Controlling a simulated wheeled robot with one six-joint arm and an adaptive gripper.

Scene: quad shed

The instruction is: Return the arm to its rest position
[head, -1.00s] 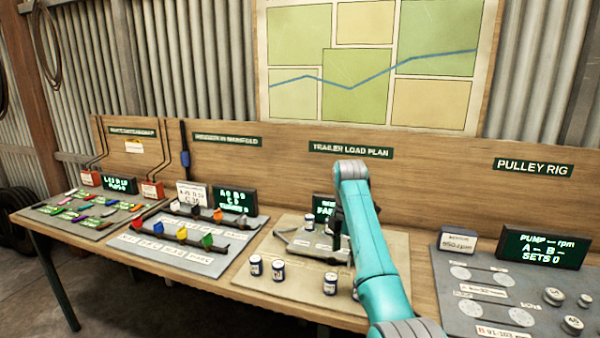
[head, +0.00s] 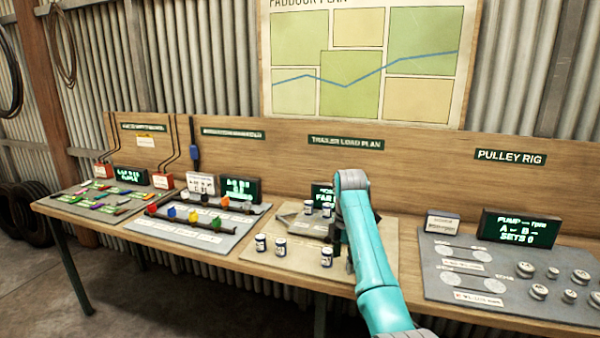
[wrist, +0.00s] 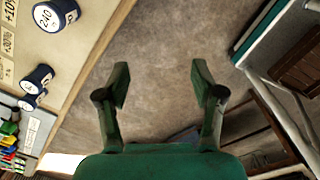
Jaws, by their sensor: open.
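My teal arm (head: 371,245) reaches up in front of the bench in the head view, bent over at its top near the trailer load plan station. My gripper (wrist: 160,85) shows in the wrist view with its two dark green fingers spread apart and nothing between them. Bare concrete floor lies beyond the fingertips, with the bench edge to the left. In the head view the gripper is mostly hidden behind the arm; a dark part of it shows at the arm's left side.
The trailer load plan board (head: 290,268) holds several blue-and-white canisters, including one at front left (head: 260,243). The pulley rig panel (head: 450,292) lies right of my arm. The wooden bench (head: 215,260) runs across the view. Tyres (head: 30,212) stand at the far left.

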